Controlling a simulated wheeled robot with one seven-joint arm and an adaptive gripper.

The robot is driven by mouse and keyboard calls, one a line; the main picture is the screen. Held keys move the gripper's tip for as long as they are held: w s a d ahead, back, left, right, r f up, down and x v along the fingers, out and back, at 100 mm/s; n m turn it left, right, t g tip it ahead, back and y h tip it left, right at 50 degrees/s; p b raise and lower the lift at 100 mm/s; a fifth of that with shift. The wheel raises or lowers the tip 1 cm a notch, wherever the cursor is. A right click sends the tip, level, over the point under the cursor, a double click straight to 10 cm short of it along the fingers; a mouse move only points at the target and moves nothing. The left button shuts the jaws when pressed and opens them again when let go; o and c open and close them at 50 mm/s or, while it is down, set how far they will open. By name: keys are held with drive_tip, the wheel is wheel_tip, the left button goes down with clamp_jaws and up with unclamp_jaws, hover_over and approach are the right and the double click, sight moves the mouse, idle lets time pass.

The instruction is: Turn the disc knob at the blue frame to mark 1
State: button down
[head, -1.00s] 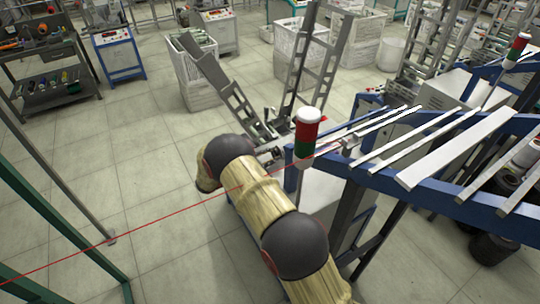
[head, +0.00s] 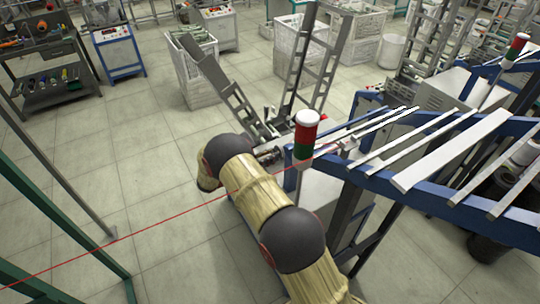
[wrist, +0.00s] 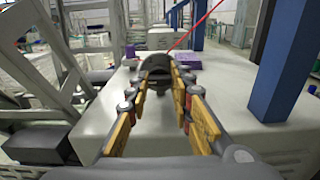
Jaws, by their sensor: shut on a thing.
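In the wrist view, a dark rounded knob (wrist: 155,64) sits at the far end of my fingers, above a pale grey housing. My gripper (wrist: 160,82), with its yellow finger pads, is closed on it from both sides. The knob's marks cannot be read, so its setting is unclear. The blue frame shows as a post (wrist: 283,62) on the right of the wrist view, and its long beam (head: 440,198) crosses the right of the head view.
A red, white and green signal lamp (head: 305,138) stands close beside my arm. Sloping pale bars (head: 455,150) lie over the blue beam. A white crate (head: 198,88) and a tool bench (head: 48,70) stand farther off. The floor on the left is mostly clear.

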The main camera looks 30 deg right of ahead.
idle(0.4)
drive_tip(key=c, duration=1.6)
unclamp_jaws()
drive_tip(key=shift+o, duration=0.2)
drive_tip(key=shift+a, duration=0.15)
drive_tip(key=a, duration=1.1)
drive_tip(key=shift+s+a, duration=0.15)
drive_tip(key=shift+a, duration=0.25)
